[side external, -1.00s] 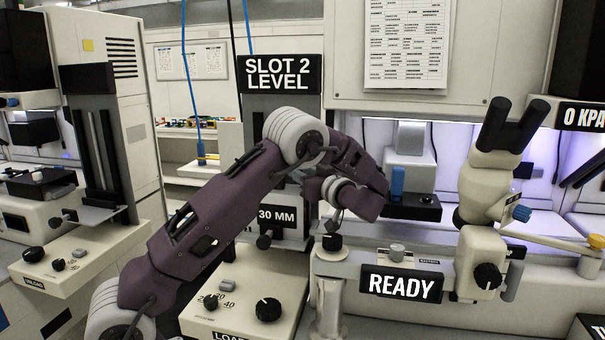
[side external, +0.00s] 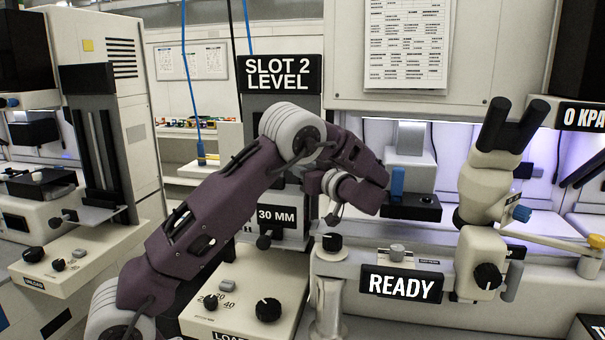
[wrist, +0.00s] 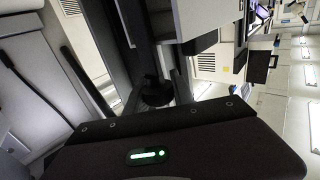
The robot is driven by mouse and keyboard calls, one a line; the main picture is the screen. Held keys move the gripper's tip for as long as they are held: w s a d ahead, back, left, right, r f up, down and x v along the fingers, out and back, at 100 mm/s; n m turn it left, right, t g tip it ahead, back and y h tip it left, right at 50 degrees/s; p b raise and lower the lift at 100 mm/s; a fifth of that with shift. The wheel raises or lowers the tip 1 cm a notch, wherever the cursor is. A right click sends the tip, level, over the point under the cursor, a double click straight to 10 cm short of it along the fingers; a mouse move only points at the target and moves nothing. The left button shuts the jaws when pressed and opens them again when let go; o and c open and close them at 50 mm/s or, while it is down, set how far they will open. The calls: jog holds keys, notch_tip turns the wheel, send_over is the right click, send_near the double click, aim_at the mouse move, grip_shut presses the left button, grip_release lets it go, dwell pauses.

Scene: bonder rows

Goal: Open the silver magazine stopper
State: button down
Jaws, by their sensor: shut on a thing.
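My gripper (side external: 333,215) hangs from the wrist in front of the machine marked 30 MM, to the right of that label. It is small and dark in the side external view, and it is shut on a small part that I take to be the silver magazine stopper. The arm and fingers hide most of that part, so its shape and position are not clear.
A black knob (side external: 332,242) stands just below the gripper. The READY sign (side external: 401,284) and a microscope (side external: 490,180) are to the right. A load panel with a black knob (side external: 268,310) lies below the arm. The SLOT 2 LEVEL sign (side external: 279,74) is above.

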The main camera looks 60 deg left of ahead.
notch_tip(320, 180, up, 9)
jog(key=shift+r, duration=0.1)
jog(key=c, duration=1.3)
grip_release()
jog(key=shift+c, duration=0.2)
jog(key=d, duration=0.7)
